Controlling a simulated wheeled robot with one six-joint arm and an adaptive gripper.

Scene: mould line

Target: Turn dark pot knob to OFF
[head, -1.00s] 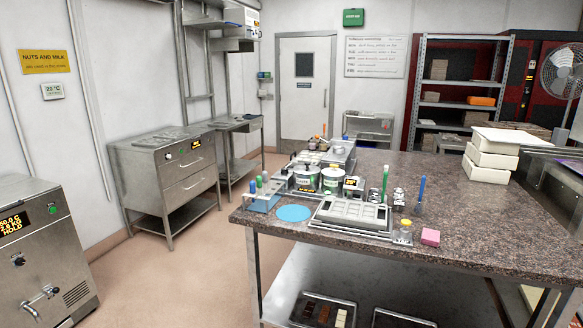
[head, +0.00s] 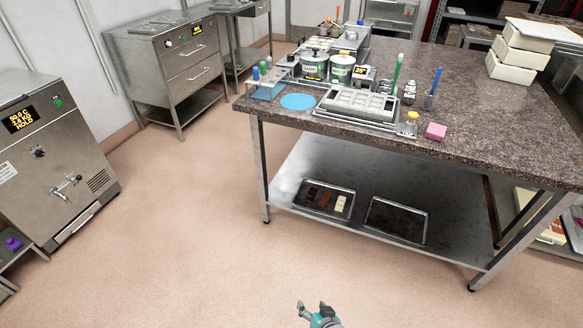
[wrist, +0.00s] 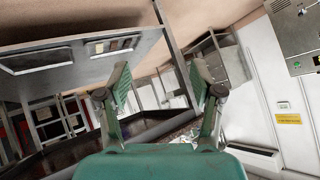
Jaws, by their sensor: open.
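My gripper (head: 316,308) is at the bottom of the head view, low over the floor and well apart from the worktop. In the wrist view my gripper (wrist: 160,90) shows two green-padded fingers spread wide with nothing between them. No pot is recognisable in the wrist view.
The granite worktop (head: 470,100) carries a grey mould (head: 360,103), a blue disc (head: 298,102), a pink block (head: 436,131) and a bottle rack (head: 268,90). Trays lie on the lower shelf (head: 290,170). A steel machine (head: 60,150) stands left. The floor between is clear.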

